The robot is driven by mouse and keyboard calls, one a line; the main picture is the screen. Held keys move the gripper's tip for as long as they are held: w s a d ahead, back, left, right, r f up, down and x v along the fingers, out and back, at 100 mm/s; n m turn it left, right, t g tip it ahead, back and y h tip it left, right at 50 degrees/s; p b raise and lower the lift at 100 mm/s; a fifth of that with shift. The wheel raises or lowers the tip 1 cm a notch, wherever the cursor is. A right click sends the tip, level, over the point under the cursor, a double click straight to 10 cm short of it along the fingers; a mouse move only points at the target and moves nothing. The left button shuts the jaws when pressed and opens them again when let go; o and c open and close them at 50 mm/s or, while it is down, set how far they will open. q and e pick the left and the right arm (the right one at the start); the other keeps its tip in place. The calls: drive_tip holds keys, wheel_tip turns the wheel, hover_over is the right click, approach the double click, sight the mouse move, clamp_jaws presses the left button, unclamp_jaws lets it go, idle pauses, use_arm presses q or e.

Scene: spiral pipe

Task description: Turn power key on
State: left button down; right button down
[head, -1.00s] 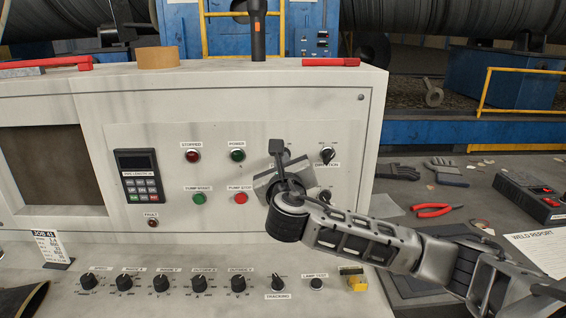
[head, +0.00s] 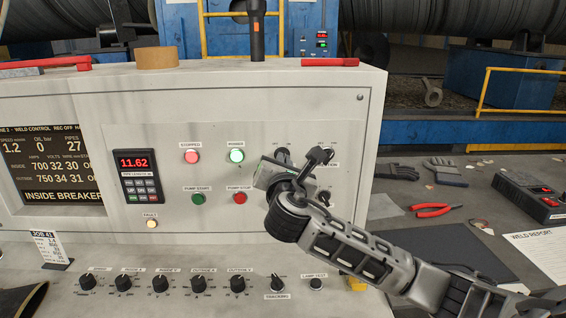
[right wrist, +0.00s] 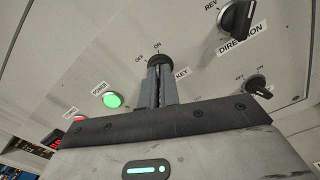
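The power key switch (right wrist: 159,60) is a round black switch labelled KEY, with OFF and ON marks above it in the right wrist view. My right gripper (right wrist: 160,82) has its two fingers close together on the key, and they hide its handle. In the head view my right gripper (head: 275,174) is at the panel's right part, rolled to a tilt, and covers most of the switch. The POWER lamp (head: 237,155) glows green; it also glows in the right wrist view (right wrist: 113,100). My left gripper is not in view.
The control panel (head: 330,90) has a lit screen (head: 50,165), a keypad display (head: 136,162) reading 11.62 and a pale red STOPPED lamp (head: 192,156). The DIRECTION knob (right wrist: 238,16) is close beside the gripper. Red pliers (head: 434,210) and gloves (head: 445,170) lie at the right.

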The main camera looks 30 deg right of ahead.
drive_tip(key=shift+m, duration=0.6)
drive_tip(key=c, duration=1.6)
unclamp_jaws()
drive_tip(key=shift+c, duration=0.2)
use_arm(q)
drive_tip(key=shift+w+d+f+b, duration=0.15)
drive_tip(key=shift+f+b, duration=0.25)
drive_tip(key=shift+b, duration=0.6)
use_arm(e)
drive_tip(key=v, duration=1.6)
